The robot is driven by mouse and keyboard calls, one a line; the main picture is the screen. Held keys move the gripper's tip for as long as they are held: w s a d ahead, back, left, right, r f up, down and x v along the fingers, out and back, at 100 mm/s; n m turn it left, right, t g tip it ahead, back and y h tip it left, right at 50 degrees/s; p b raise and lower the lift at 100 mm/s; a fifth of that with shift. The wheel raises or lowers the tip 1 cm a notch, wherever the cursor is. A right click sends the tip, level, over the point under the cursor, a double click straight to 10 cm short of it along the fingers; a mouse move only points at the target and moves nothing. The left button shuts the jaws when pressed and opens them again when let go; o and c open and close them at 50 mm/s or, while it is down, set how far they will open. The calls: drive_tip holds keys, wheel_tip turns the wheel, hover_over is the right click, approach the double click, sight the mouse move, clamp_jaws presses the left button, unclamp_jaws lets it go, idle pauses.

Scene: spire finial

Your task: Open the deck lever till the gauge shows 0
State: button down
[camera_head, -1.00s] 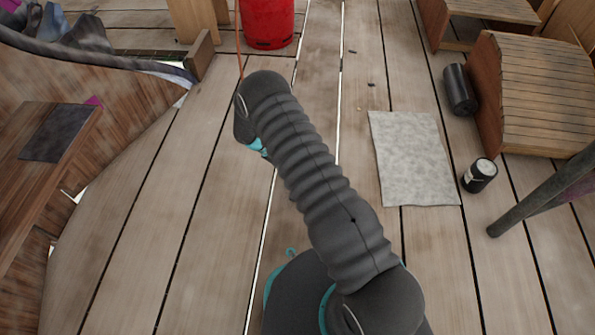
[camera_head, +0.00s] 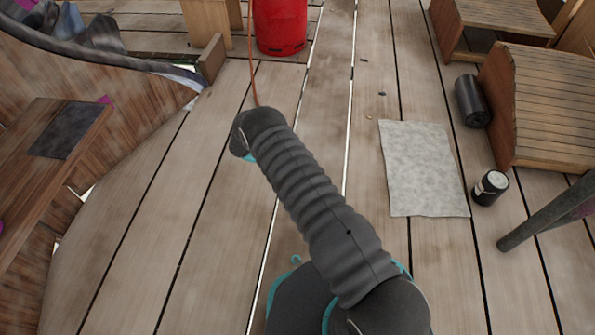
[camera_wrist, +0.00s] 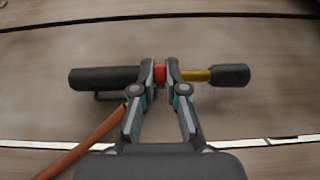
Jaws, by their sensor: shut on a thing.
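In the wrist view, my gripper (camera_wrist: 160,73) is shut on the red middle of a bar-like lever piece. The lever piece (camera_wrist: 105,79) has a thick black cylinder on the left. On the right it has a yellow shaft with a black end grip (camera_wrist: 229,75). In the head view my arm hides the gripper and this piece. No gauge face is visible in either view.
An orange hose (camera_wrist: 95,138) passes left of my gripper; an orange line (camera_head: 251,60) rises beside the red cylinder (camera_head: 280,25) in the head view. A grey mat (camera_head: 424,168), a small dark can (camera_head: 490,187), a black roll (camera_head: 473,101) and a slatted wooden box (camera_head: 545,105) are at right.

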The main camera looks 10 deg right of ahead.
drive_tip(key=shift+f, duration=0.1)
drive_tip(key=c, duration=1.2)
unclamp_jaws()
drive_tip(key=v, duration=1.2)
